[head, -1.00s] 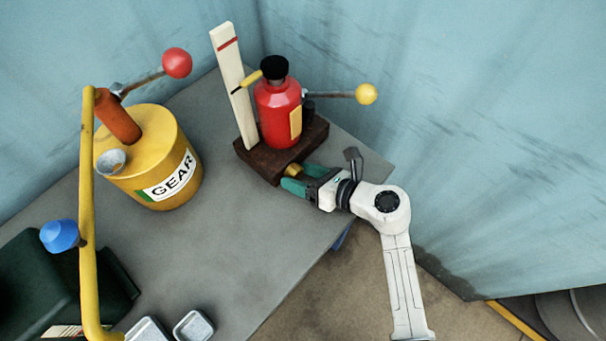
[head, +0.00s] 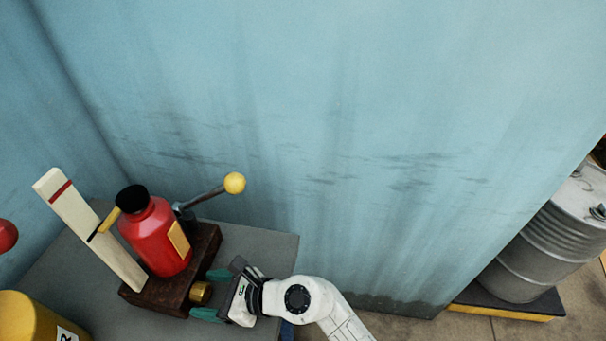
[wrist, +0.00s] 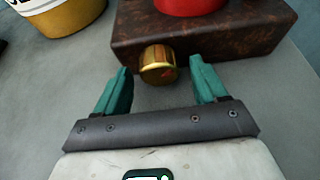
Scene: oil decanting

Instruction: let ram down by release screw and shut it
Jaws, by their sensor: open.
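The red bottle jack (head: 158,238) with a black top stands on a dark brown base (head: 208,245) on the grey bench. Its ram is the black-capped part at the top (head: 132,198). The brass release screw (head: 201,293) sticks out of the base's near side; it also shows in the wrist view (wrist: 158,65). My gripper (head: 214,294) is open, its green fingers either side of the screw. In the wrist view the fingers (wrist: 160,85) are apart, with the screw knob just ahead between their tips and not clasped.
A white upright board (head: 90,230) with a red mark and a yellow pointer stands left of the jack. A lever with a yellow ball (head: 235,183) reaches right. A yellow can (head: 35,320) is at lower left. A grey drum (head: 550,240) stands far right. A blue wall rises behind.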

